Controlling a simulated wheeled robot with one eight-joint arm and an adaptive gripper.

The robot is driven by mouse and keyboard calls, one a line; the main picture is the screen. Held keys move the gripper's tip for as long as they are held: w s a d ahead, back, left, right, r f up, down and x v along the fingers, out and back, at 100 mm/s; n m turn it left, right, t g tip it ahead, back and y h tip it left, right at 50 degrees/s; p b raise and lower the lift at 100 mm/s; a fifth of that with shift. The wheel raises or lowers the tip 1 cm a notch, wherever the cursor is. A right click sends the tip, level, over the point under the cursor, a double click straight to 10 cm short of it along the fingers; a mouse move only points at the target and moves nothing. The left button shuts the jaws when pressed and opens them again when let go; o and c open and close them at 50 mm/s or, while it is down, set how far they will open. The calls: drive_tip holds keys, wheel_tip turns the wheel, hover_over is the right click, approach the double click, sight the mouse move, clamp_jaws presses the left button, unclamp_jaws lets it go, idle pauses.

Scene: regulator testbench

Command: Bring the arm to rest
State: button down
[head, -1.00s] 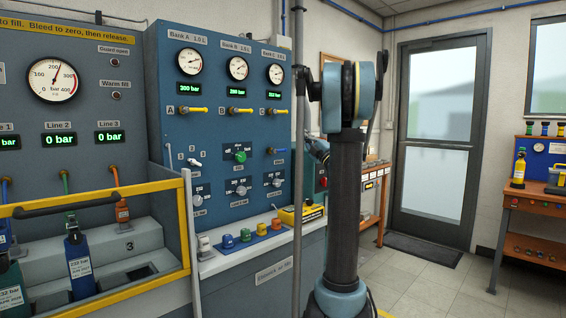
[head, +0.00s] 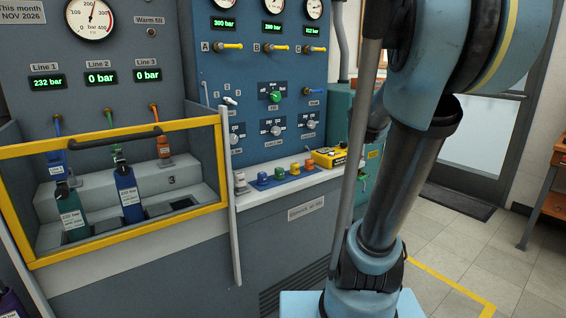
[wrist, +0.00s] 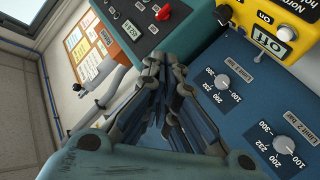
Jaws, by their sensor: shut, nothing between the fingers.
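My gripper (wrist: 160,125) is in the wrist view, its fingers together with nothing between them. It points toward a blue panel (wrist: 235,75) with grey knobs, a yellow box (wrist: 268,22) and a dark green cabinet (wrist: 135,20) with a red knob. It appears apart from all of them, though the depth is hard to judge. In the head view my arm stands folded upright at the right, and my gripper is hidden there.
A fill station with a yellow-framed guard (head: 115,134) holds several cylinders at the left. Line 1 reads 232 bar. Coloured fittings and the yellow box (head: 329,157) sit on the ledge. Open floor (head: 445,255) lies at the right, before a glazed door.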

drive_tip(key=s+a+f+m+g+y, duration=0.1)
drive_tip(key=s+a+f+g, duration=0.2)
drive_tip(key=s+f, duration=0.6)
drive_tip(key=s+a+f+m+g+y, duration=0.1)
drive_tip(key=s+a+f+g, duration=0.3)
drive_tip(key=s+f, duration=0.5)
drive_tip(key=s+a+f+m+g+y, duration=0.1)
drive_tip(key=s+a+f+g, duration=0.2)
drive_tip(key=s, duration=1.3)
wheel_tip(320, 180, down, 6)
drive_tip(key=g, duration=0.3)
drive_tip(key=shift+a+m+y, duration=0.15)
drive_tip(key=shift+m+y, duration=0.25)
drive_tip(key=shift+s+r, duration=0.1)
